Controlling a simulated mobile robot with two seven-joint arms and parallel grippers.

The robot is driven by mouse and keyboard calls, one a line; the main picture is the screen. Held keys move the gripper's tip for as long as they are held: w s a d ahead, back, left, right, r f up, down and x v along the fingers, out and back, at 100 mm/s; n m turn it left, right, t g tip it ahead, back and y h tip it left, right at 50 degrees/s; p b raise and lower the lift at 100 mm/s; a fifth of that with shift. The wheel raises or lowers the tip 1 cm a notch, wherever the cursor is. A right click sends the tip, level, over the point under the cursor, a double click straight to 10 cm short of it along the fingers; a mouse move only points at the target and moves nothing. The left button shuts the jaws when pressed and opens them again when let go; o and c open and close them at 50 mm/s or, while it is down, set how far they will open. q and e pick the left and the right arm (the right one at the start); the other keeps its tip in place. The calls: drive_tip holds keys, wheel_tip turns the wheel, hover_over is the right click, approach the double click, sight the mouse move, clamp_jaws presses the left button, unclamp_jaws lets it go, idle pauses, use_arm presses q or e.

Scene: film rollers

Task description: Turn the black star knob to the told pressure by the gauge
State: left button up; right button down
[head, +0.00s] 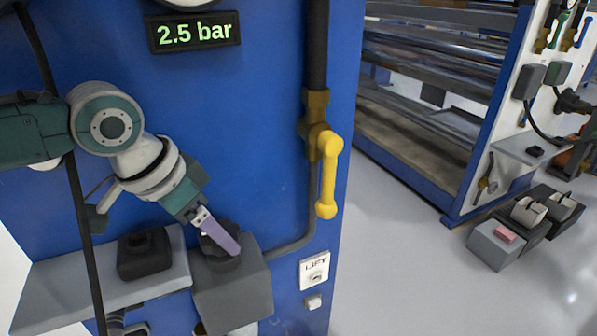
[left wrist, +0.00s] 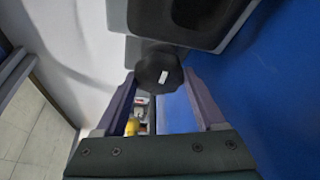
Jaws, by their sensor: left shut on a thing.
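The black star knob (head: 216,252) sits on the grey box (head: 235,290) on the blue panel, partly hidden behind a finger in the head view. My left gripper (head: 222,238) comes down to it from the upper left and is shut on it. In the left wrist view the knob (left wrist: 158,70), with a white mark on its face, lies between the two fingers of the left gripper (left wrist: 160,85). The pressure sign (head: 193,33) reads "2.5 bar". Only the bottom edge of the gauge (head: 190,3) shows above it; its needle is out of view. My right gripper is not in view.
A yellow lever (head: 328,175) hangs on a pipe to the right of the knob. A grey shelf (head: 75,282) with a dark block (head: 143,253) stands left of the box.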

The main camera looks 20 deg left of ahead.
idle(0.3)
use_arm(q)
drive_tip(key=o, duration=1.1)
drive_tip(key=p+v, duration=0.1)
drive_tip(key=v, duration=0.9)
drive_tip(key=shift+p, duration=0.3)
